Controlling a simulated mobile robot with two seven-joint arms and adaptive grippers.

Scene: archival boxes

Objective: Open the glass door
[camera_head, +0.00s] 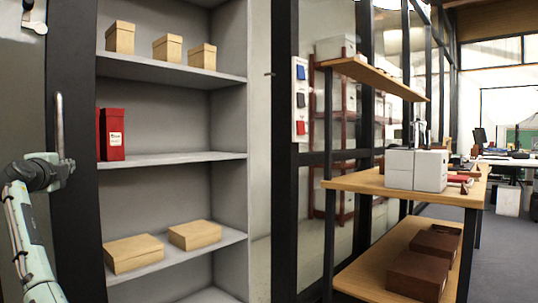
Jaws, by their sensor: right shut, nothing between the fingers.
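A dark upright door frame (78,215) stands at the left, with a vertical metal handle (59,125) on it. The pane beside it at the far left looks grey and dull.
Tan boxes (167,49) and red box files (113,134) stand on the shelves.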

